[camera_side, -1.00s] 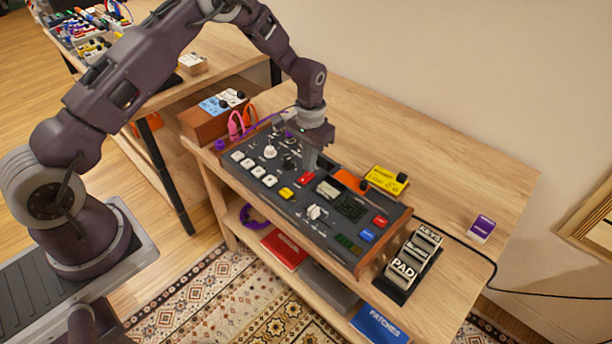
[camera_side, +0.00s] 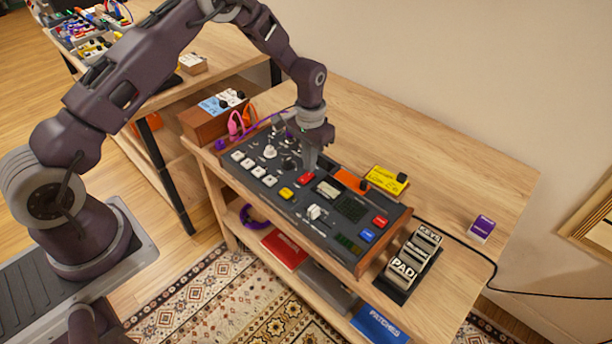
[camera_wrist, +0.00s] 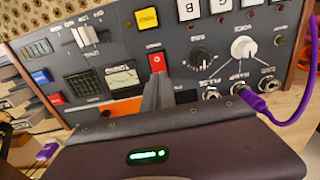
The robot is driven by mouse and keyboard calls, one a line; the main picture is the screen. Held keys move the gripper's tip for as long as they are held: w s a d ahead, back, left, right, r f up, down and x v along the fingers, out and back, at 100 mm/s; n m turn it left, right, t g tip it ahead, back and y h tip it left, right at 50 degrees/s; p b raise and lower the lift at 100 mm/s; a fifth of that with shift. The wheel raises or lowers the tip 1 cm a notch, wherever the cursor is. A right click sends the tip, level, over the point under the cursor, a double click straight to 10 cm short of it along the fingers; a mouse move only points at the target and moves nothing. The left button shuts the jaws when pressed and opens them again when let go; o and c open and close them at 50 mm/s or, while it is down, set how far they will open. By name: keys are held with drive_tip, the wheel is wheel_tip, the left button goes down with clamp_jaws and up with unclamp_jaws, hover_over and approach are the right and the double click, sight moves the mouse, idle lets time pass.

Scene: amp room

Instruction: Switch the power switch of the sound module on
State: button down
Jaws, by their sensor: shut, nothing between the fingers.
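The sound module (camera_side: 290,213) is a dark grey panel with wooden sides, lying on the wooden table. A red switch (camera_side: 306,179) sits near the middle of its panel; in the wrist view the red switch (camera_wrist: 157,62) carries a small white mark, and its label is not readable. I cannot tell which way it is set. My gripper (camera_side: 309,169) is shut and empty, pointing down at the far side of the red switch. In the wrist view its fingertips (camera_wrist: 157,80) are right beside the switch's near edge; contact cannot be told.
A yellow button (camera_wrist: 146,18), a knob (camera_wrist: 201,57) and a meter (camera_wrist: 119,79) surround the switch. A purple cable (camera_wrist: 285,115) is plugged into a jack on the panel. A yellow pedal (camera_side: 386,180) and a pedal rack (camera_side: 409,266) lie nearby.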

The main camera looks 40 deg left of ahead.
drive_tip(key=shift+f, duration=0.9)
idle(0.5)
drive_tip(key=shift+r, duration=3.65)
wheel_tip(320, 180, up, 8)
hover_over(306, 179)
drive_tip(key=s+r+t, duration=0.2)
drive_tip(key=s+r, duration=0.6)
drive_tip(key=r, duration=0.4)
drive_tip(key=s+d+r+t, duration=0.1)
drive_tip(key=s+r, duration=0.1)
drive_tip(key=s, duration=0.9)
drive_tip(key=s+d+r+t, duration=0.1)
drive_tip(key=s+r+t, duration=0.1)
drive_tip(key=s, duration=1)
drive_tip(key=shift+r+t, duration=0.3)
drive_tip(key=shift+r, duration=0.55)
